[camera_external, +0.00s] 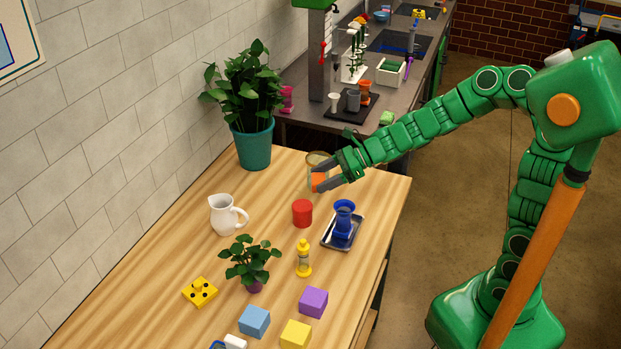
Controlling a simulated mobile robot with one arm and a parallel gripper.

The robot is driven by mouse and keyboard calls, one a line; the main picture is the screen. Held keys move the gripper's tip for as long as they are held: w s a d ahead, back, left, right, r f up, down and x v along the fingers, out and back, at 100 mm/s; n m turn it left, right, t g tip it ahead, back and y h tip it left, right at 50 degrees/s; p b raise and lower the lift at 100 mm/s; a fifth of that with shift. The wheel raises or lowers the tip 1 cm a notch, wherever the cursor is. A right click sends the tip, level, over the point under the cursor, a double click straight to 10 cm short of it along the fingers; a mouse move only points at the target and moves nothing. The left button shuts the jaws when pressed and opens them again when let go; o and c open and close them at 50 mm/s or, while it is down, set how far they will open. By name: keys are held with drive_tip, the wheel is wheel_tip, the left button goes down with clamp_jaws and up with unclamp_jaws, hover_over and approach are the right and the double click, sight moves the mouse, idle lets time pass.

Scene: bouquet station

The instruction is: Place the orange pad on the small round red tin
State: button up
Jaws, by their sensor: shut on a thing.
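The small round red tin (302,213) stands upright on the wooden table, right of the white pitcher. The orange pad (318,181) is between the fingers of my gripper (322,182). My gripper is shut on it and holds it behind and slightly right of the red tin in the picture. The pad and the tin are apart. The fingers hide part of the pad.
A blue vase (343,216) stands on a dark tray (342,232) just right of the tin. A glass jar (317,160) is close behind my gripper. The white pitcher (224,215), a yellow bottle (303,259) and a small plant (249,262) surround the tin's left and front.

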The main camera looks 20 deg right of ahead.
sight(307, 205)
drive_tip(key=w+a+f, duration=0.1)
drive_tip(key=f, duration=0.1)
drive_tip(key=w+a+f, duration=0.1)
drive_tip(key=w+f, duration=0.1)
drive_tip(key=w+a+f, duration=0.1)
drive_tip(key=f, duration=0.1)
drive_tip(key=shift+w+a+f, duration=0.1)
drive_tip(key=shift+w+a, duration=0.05)
drive_tip(key=shift+w, duration=0.05)
drive_tip(key=shift+f, duration=1.45)
drive_tip(key=shift+f, duration=0.2)
drive_tip(key=o, duration=1)
drive_tip(key=shift+r, duration=0.2)
drive_tip(key=shift+v, duration=6.05)
